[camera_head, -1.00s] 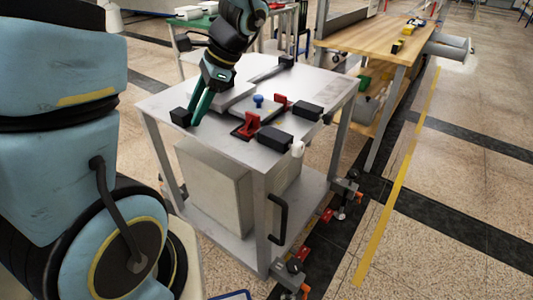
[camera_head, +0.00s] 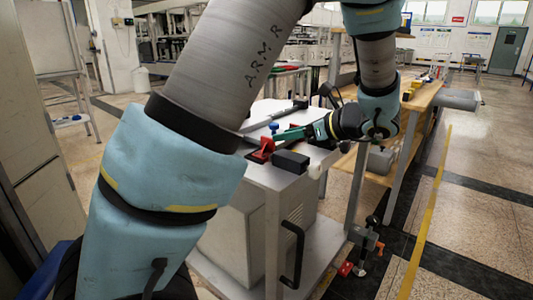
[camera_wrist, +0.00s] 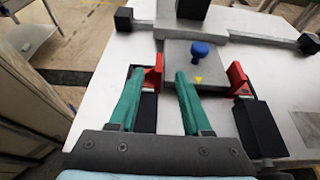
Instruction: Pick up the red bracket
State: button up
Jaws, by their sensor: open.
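In the wrist view, one red bracket (camera_wrist: 155,75) stands at the edge of a grey plate, between my open fingers and close to the left one. I cannot tell whether they touch. A second red bracket (camera_wrist: 237,76) stands right of my fingers, beside a black block. My gripper (camera_wrist: 159,72) has two green fingers, apart, with nothing clamped. In the head view, a red bracket (camera_head: 263,149) shows at the front of the table, and my gripper (camera_head: 279,137) reaches in from the right beside it. The other bracket is not clear there.
A blue knob (camera_wrist: 200,50) stands on the grey plate (camera_wrist: 210,72) just beyond my fingers. Black blocks (camera_wrist: 260,128) sit around the fixture on the white table (camera_wrist: 100,85). A wooden bench (camera_head: 421,98) stands behind at the right.

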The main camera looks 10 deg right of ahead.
aim_at(268, 146)
jog(key=x, duration=0.5)
jog(key=shift+a+f, duration=0.25)
jog(key=shift+f, duration=0.1)
grip_shut()
dwell(1.2)
